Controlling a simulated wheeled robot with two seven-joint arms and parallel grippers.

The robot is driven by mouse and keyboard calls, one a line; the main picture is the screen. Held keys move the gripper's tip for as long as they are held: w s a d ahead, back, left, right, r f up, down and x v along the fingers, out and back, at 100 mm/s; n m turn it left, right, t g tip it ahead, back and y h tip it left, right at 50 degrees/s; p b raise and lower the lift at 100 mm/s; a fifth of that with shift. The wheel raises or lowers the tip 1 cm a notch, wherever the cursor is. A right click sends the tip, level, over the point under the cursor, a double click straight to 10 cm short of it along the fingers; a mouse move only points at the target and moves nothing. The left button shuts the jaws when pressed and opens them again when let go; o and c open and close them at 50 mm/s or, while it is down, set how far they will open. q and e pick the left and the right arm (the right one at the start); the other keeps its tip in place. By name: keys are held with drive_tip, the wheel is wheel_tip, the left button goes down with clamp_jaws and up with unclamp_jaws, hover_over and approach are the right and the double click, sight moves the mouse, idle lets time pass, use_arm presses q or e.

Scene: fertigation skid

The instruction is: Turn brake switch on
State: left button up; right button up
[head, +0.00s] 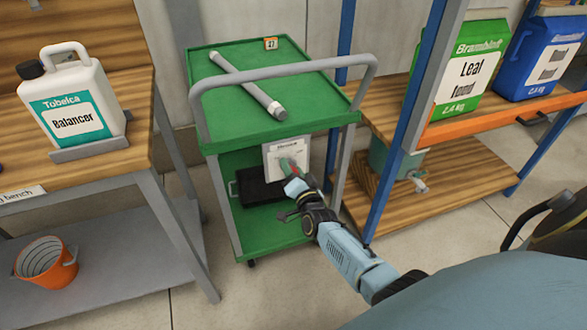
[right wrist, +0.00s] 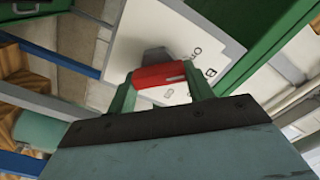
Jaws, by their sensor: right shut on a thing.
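A white panel with small dark print (head: 274,159) is on the front of the green cart, under its top tray; the print is too small to read. In the right wrist view the panel (right wrist: 203,32) fills the upper middle. A red switch handle (right wrist: 160,75) with a dark grey piece (right wrist: 157,56) behind it sits in front of the panel. My right gripper (head: 287,166) is at the panel. Its green fingers (right wrist: 160,80) are shut on the red switch handle, one on each side. My left gripper is not in view.
The green cart (head: 228,106) carries a grey tube (head: 248,85) on top and a black case (head: 258,189) below. A wooden bench (head: 110,30) with a white jug (head: 70,95) stands left, a blue-framed shelf (head: 440,190) right. An orange bucket (head: 60,272) is low left.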

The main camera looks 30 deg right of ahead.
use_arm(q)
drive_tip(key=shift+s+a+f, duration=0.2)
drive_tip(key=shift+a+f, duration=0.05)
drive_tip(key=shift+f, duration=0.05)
use_arm(e)
drive_tip(key=shift+n, duration=0.4)
drive_tip(key=o, duration=1)
drive_tip(key=shift+c, duration=0.2)
drive_tip(key=shift+s, duration=0.1)
